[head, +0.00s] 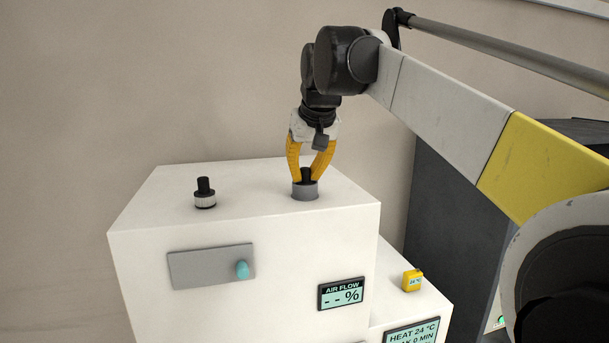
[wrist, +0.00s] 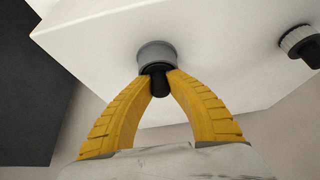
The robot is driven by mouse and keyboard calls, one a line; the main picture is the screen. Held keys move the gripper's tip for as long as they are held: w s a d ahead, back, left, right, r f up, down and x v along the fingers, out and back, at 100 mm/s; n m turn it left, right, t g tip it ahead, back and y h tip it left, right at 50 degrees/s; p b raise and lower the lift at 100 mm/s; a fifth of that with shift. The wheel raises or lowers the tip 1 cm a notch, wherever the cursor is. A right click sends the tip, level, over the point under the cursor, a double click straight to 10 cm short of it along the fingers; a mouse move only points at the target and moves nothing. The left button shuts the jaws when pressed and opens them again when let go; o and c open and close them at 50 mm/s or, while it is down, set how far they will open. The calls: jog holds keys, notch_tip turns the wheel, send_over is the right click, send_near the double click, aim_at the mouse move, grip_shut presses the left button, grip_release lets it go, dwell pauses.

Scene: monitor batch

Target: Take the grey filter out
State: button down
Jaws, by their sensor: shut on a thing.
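The grey filter (head: 305,191) stands upright on top of the white cabinet (head: 240,260), with a black knob above its grey ring. My gripper (head: 309,174) comes down from above with its yellow fingers shut on the black knob. In the wrist view the grey filter (wrist: 157,54) lies just past the fingertips of my gripper (wrist: 159,78), and its ring touches the white surface or sits in it; I cannot tell which.
A second filter, white with a black knob (head: 204,193), stands to the left on the cabinet top. A small yellow block (head: 412,280) sits on the lower right ledge.

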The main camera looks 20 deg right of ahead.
jog(key=shift+r+p, duration=0.35)
jog(key=shift+r, duration=0.1)
jog(key=shift+r+p, duration=2.85)
jog(key=shift+r, duration=0.25)
jog(key=shift+f, duration=0.1)
